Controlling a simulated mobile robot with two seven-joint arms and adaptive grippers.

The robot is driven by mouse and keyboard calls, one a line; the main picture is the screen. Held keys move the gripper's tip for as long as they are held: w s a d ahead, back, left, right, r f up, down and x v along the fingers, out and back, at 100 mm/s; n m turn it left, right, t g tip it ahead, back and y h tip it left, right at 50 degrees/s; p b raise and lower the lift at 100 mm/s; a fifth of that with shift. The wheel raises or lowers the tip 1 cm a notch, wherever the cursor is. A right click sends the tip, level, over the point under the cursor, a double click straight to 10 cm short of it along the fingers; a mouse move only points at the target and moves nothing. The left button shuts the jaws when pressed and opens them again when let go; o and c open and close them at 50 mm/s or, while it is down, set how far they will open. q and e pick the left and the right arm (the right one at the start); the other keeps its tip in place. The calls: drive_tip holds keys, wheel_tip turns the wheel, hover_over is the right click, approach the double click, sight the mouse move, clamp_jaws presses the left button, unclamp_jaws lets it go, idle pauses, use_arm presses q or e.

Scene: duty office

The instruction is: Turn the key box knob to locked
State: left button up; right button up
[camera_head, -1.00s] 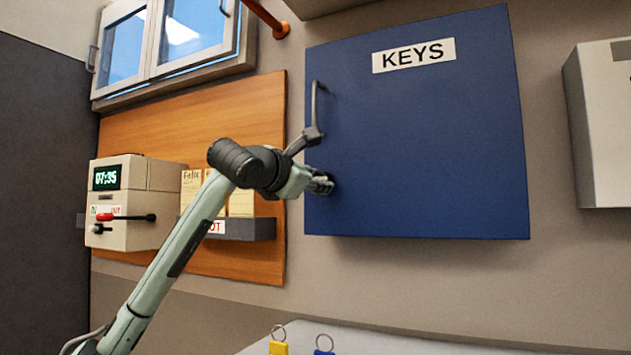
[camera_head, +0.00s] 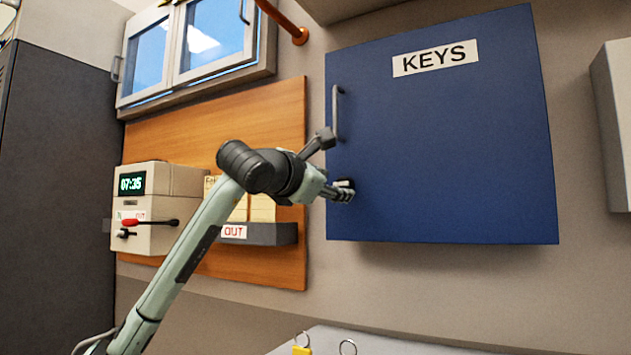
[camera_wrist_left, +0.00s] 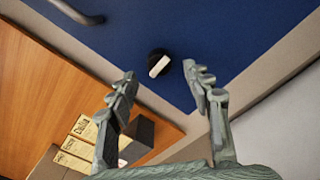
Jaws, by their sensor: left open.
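The blue key box (camera_head: 440,140), labelled KEYS, is on the wall with its door shut. Its knob (camera_wrist_left: 158,62), black with a white grip bar, shows in the left wrist view near the door's lower corner. The bar stands tilted in that view. My left gripper (camera_head: 343,190) is at the lower left of the door in the head view, and partly hides the knob there. In the left wrist view my left gripper (camera_wrist_left: 160,82) is open, its two fingers apart with the knob beyond and between their tips. They do not touch it. My right gripper is not in view.
A grey door handle (camera_head: 336,112) stands out just above the knob. A time clock (camera_head: 155,205) with a red lever and a card rack (camera_head: 270,234) are on the wooden board at left. Key rings (camera_head: 348,347) lie on a surface below.

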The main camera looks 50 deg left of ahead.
use_arm(q)
drive_tip(key=v, duration=0.9)
drive_tip(key=shift+s, duration=0.2)
